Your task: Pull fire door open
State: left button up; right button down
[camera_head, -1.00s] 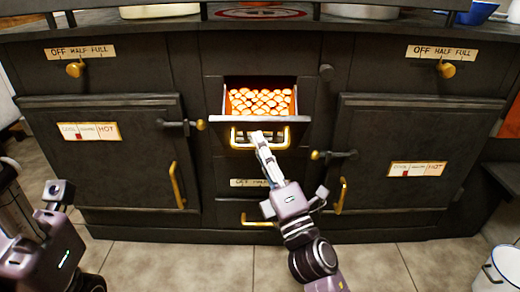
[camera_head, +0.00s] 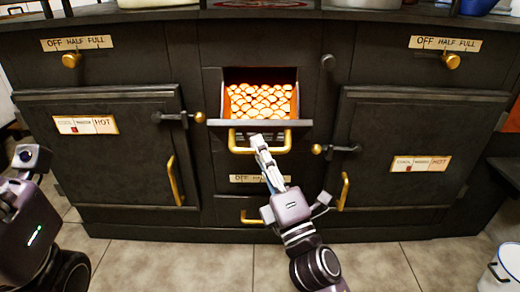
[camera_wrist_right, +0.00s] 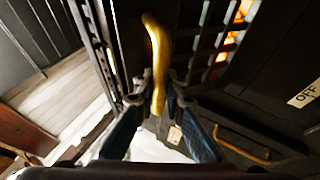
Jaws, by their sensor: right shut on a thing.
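The fire door (camera_head: 258,123) is a dark flap at the middle of the black stove, tilted outward at its top, with glowing orange coals (camera_head: 260,101) showing behind it. Its brass handle (camera_head: 260,149) is on its front. My right gripper (camera_head: 258,143) is shut on this handle. In the right wrist view the brass handle (camera_wrist_right: 157,60) runs between the two fingers (camera_wrist_right: 158,100). My left gripper (camera_head: 10,200) is at the left edge, away from the stove; its fingers are partly cut off, so I cannot tell their state.
Oven doors with brass handles stand left (camera_head: 103,145) and right (camera_head: 415,150) of the fire door. A lower brass handle (camera_head: 258,217) is beneath it. A white bucket (camera_head: 500,270) stands at the lower right. Tiled floor (camera_head: 190,265) before the stove is mostly clear.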

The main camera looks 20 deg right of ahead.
jog(key=c, duration=2)
grip_release()
jog(key=shift+r, duration=0.1)
jog(key=shift+o, duration=0.2)
jog(key=shift+s, duration=0.1)
jog(key=v, duration=1.2)
jog(key=shift+r, duration=0.1)
